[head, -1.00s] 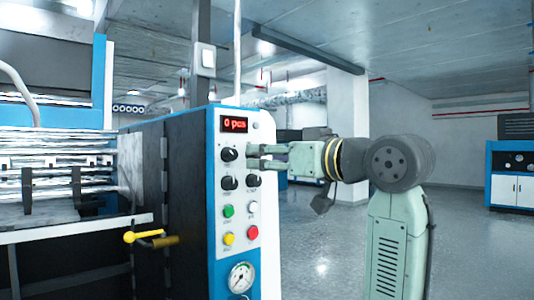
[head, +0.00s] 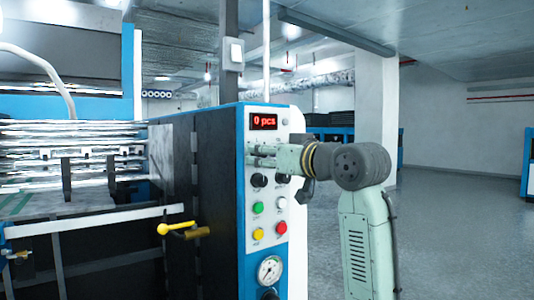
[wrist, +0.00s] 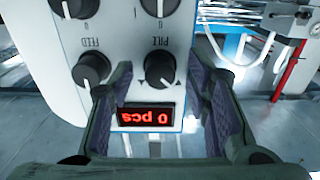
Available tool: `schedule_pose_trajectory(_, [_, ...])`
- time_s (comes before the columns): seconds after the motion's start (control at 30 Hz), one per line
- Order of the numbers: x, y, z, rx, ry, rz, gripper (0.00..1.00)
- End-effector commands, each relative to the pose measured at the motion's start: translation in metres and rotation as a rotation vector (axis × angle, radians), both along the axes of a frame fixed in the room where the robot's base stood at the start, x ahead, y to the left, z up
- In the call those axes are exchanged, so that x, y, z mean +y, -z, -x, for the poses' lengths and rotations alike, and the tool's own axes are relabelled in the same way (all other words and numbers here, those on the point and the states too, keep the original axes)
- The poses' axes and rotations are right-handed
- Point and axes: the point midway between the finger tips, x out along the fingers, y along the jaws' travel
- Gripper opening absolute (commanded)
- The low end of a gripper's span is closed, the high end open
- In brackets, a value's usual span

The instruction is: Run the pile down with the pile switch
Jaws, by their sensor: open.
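The pile switch (wrist: 158,68) is a black knob labelled PILE on the pale control panel, with small triangle marks beside it. In the wrist view, which shows the panel upside down, it appears between the fingertips of my gripper (wrist: 161,68). The fingers are apart, with a gap on both sides of the knob; I cannot tell whether the tips reach its depth. In the head view my gripper (head: 254,156) points left across the upper panel and hides the upper knobs. The display (head: 263,121) reads 0 pcs.
The FEED knob (wrist: 90,68) is close beside one finger. Lower knobs (head: 260,180), a green button (head: 257,208), a red button (head: 282,228) and a gauge (head: 270,269) are below. A yellow lever (head: 177,228) sticks out at left. The floor at right is clear.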

Motion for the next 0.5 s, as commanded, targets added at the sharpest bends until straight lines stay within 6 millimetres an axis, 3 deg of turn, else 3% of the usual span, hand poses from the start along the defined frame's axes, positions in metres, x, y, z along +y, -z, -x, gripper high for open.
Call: schedule_pose_trajectory(0.5, [-0.0003,-0.0003,0.0004,0.000,0.000,0.000,0.13])
